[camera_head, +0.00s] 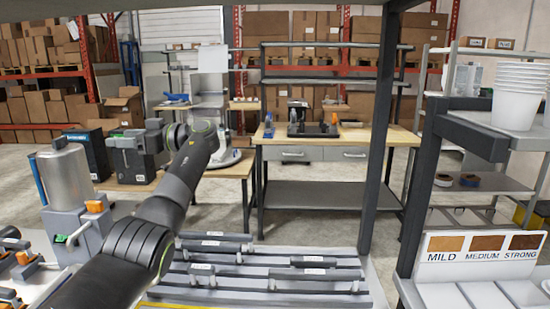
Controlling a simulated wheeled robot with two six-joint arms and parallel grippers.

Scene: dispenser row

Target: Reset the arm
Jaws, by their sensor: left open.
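My left arm (185,180) comes in from the bottom left, rises to the middle left and bends left at the wrist. My left gripper (122,142) is at the end of it, open, in front of dark equipment on a table; its fingers are small and hard to make out. I see nothing held in it. My right arm and right gripper are not in view.
A slotted grey rack (270,270) lies below the arm. A metal canister dispenser (66,185) stands at left. A dark post (380,130) rises right of centre. Stacked white cups (518,95) and a MILD/MEDIUM/STRONG sign (480,246) are at right. A workbench (325,140) stands behind.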

